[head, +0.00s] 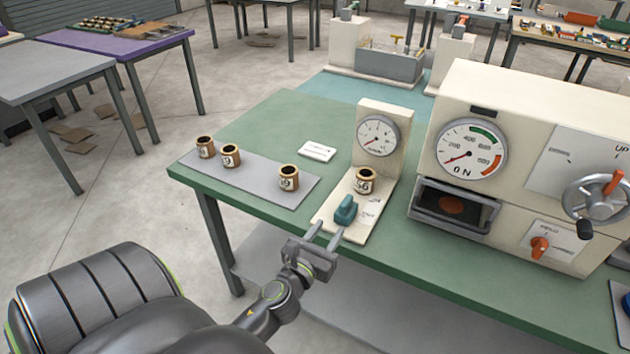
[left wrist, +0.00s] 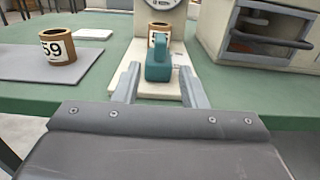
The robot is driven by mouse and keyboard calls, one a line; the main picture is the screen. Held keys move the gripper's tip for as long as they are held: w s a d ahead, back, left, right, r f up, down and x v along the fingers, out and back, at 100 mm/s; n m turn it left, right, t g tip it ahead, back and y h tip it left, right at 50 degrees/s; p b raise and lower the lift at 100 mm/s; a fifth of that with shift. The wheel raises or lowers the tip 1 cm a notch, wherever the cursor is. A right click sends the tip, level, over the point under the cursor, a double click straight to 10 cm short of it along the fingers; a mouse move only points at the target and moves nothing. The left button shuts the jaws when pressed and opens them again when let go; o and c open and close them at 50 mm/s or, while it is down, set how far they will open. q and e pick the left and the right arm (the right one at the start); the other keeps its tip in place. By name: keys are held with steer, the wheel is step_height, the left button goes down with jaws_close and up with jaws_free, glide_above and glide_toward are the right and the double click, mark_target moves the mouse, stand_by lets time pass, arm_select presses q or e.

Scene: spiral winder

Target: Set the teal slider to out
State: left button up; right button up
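The teal slider (head: 345,210) sits on the cream base plate (head: 330,219) of a small gauge stand, near its front. In the left wrist view the teal slider (left wrist: 158,62) stands ahead of my left gripper, between the lines of its two fingers. My left gripper (head: 327,236) is open and empty just in front of the plate's front edge; its fingers (left wrist: 158,88) point at the slider, and I cannot tell whether they touch it. Small labels beside the slider are too small to read. My right gripper is not in view.
A wooden cup marked 56 (head: 364,181) stands behind the slider, before the small dial (head: 377,136). Several similar cups stand on a grey mat (head: 255,182) to the left. A large cream machine (head: 510,120) with a handwheel is at the right.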

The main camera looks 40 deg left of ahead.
arm_select(q)
steer(key=shift+b+v, duration=0.4)
steer(key=shift+v, duration=2.25)
steer(key=s+f+n+g, duration=0.3)
steer(key=f+n, duration=0.3)
steer(key=f, duration=0.5)
steer(key=s+f+n+g+h, duration=0.1)
steer(key=s+f+n+g, duration=0.3)
steer(key=f, duration=0.6)
steer(key=s+f+n+g, duration=0.1)
steer(key=s+f+n, duration=0.1)
steer(key=f+n, duration=0.7)
steer(key=s+d+f+n+g+h, duration=0.1)
steer(key=s+f+n+g, duration=0.3)
steer(key=s+f+n, duration=0.3)
steer(key=s+d+f+n+g+h, duration=0.1)
steer(key=s+f+n+g, duration=0.3)
steer(key=s+f+n, duration=0.3)
steer(key=s+f, duration=0.4)
steer(key=s, duration=0.5)
steer(key=shift+s+d+f+n, duration=0.2)
steer(key=shift+s+f+n, duration=0.1)
steer(key=shift+s+n, duration=0.1)
